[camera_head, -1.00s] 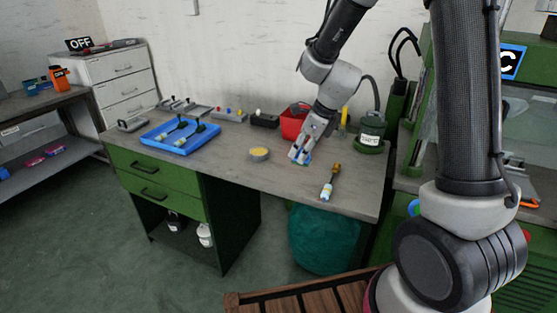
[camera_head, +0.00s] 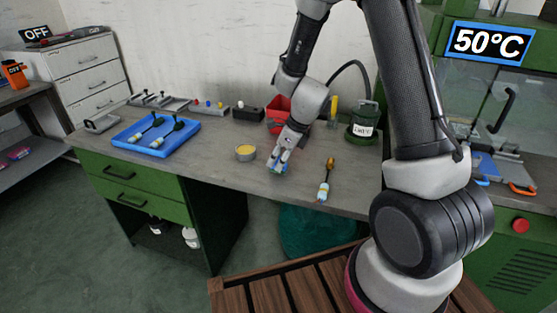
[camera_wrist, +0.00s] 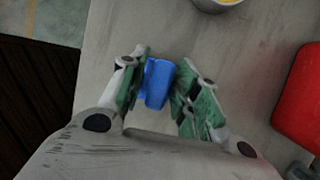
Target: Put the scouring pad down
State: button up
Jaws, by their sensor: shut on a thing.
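The scouring pad (camera_wrist: 158,82) shows as a blue block between the green-lined fingers of my gripper (camera_wrist: 163,85) in the wrist view. My gripper is shut on it. In the head view my gripper (camera_head: 279,168) is low over the grey workbench (camera_head: 225,172), and a bit of blue of the pad shows at its fingertips. I cannot tell whether the pad touches the bench top.
A round tin with yellow content (camera_head: 245,153) stands left of my gripper. A yellow-tipped tool (camera_head: 325,180) lies to its right. A red container (camera_head: 278,112) and a green canister (camera_head: 363,124) stand behind. A blue tray (camera_head: 150,138) with several parts is further left.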

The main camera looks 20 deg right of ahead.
jog(key=shift+f, duration=0.2)
jog(key=o, duration=1)
jog(key=shift+f, duration=0.1)
jog(key=s+d+r+n, duration=0.4)
jog(key=s+r+n, duration=0.2)
jog(key=r, duration=0.5)
jog(key=s+d+r+n, duration=0.4)
jog(key=s+r+n, duration=0.15)
jog(key=r, duration=0.55)
jog(key=s+d+r+n+h, duration=0.1)
jog(key=s+d+r+n, duration=0.1)
jog(key=s+n, duration=0.2)
jog(key=s+d+r+n+t+h, duration=0.1)
jog(key=s+d+n, duration=0.1)
jog(key=s+n, duration=0.3)
jog(key=s+d+r+n+h, duration=0.1)
jog(key=s+d+r+n, duration=0.1)
jog(key=s, duration=0.4)
jog(key=shift+s+d+r+n+t+h, duration=0.15)
jog(key=shift+d+r+n, duration=0.1)
jog(key=shift+n, duration=0.45)
jog(key=shift+w+d+r+n+t+h, duration=0.1)
jog(key=shift+d+n+t+h, duration=0.1)
jog(key=shift+n, duration=0.45)
